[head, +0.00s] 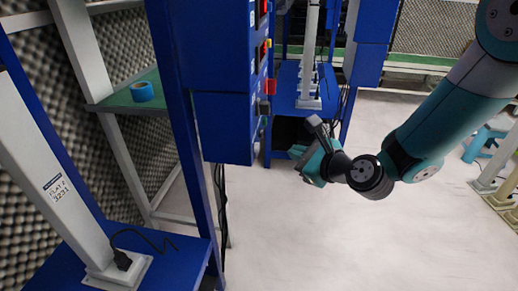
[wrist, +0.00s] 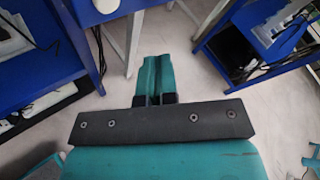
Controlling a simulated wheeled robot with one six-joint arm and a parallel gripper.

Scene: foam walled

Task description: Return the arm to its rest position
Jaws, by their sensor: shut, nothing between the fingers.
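My arm (head: 440,125) reaches in from the upper right of the head view, bent at a dark joint near the middle. My gripper (head: 308,165) hangs over the pale floor, just right of the blue cabinet's lower end. In the wrist view the teal fingers of my gripper (wrist: 157,65) lie together, with nothing between them and floor behind them. From the head view I cannot tell how far the gripper is from the cabinet.
A blue cabinet (head: 223,125) with red and yellow switches stands left of my gripper. Another blue stand (head: 290,95) is behind it. A blue tape roll (head: 142,91) lies on a green shelf. A blue stool (head: 484,140) stands at right. The floor (head: 350,240) below is clear.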

